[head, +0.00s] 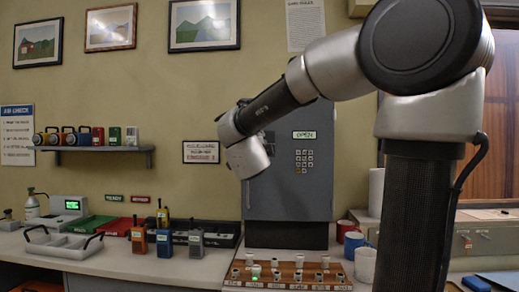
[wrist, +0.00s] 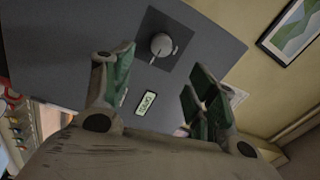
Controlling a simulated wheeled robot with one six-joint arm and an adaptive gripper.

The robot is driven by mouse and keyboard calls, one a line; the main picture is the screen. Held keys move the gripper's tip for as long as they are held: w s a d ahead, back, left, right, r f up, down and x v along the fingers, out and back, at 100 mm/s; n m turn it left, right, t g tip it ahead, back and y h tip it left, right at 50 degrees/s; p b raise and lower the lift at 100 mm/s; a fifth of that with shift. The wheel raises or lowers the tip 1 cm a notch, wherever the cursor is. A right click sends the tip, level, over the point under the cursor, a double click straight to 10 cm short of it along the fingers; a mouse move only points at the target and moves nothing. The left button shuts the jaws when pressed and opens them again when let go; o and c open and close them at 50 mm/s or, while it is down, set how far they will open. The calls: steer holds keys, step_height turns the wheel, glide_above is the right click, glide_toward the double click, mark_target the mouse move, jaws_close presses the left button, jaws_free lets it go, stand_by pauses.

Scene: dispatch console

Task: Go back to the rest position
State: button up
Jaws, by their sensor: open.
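My gripper (wrist: 160,72) is open in the wrist view, its two green-padded fingers spread wide with nothing between them. It faces the front of a grey cabinet (wrist: 215,40), where a round knob on a dark square plate (wrist: 162,45) and a small lit label (wrist: 146,102) show. In the head view my arm reaches from the right across to the front of the grey cabinet (head: 287,200). The arm's end covers the cabinet's upper left, and the fingers cannot be made out there. The label (head: 304,134) reads OPEN, above a keypad (head: 303,161).
A rack of small pegs or knobs (head: 325,273) stands below the cabinet, with mugs (head: 364,263) to its right. Handheld radios (head: 164,243) and a white tray (head: 62,249) are on the counter at left. A shelf (head: 95,149) and pictures hang on the wall.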

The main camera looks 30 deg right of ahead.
stand_by(0.4)
steer(key=w+a+f+n+y, duration=0.1)
steer(key=a+f+n+y, duration=0.8)
steer(key=a+n+y, duration=0.3)
steer(key=s+a+f+n+g+y, duration=0.2)
steer(key=s+f+n+g, duration=0.5)
steer(key=s, duration=0.3)
steer(key=s+d+f+n+g+h, duration=0.1)
steer(key=s+d+f, duration=0.1)
steer(key=s, duration=0.5)
steer(key=s+d+f+n+g+h, duration=0.1)
steer(key=s+d+f, duration=0.1)
steer(key=s+d, duration=0.3)
steer(key=s+d+f+n+g+h, duration=0.1)
steer(key=s+d+f+g, duration=0.1)
steer(key=s, duration=0.7)
steer(key=shift+s+d+f+n+h, duration=0.3)
steer(key=shift+s+d+f+n, duration=0.15)
steer(key=shift+d, duration=0.2)
steer(key=shift+w, duration=0.1)
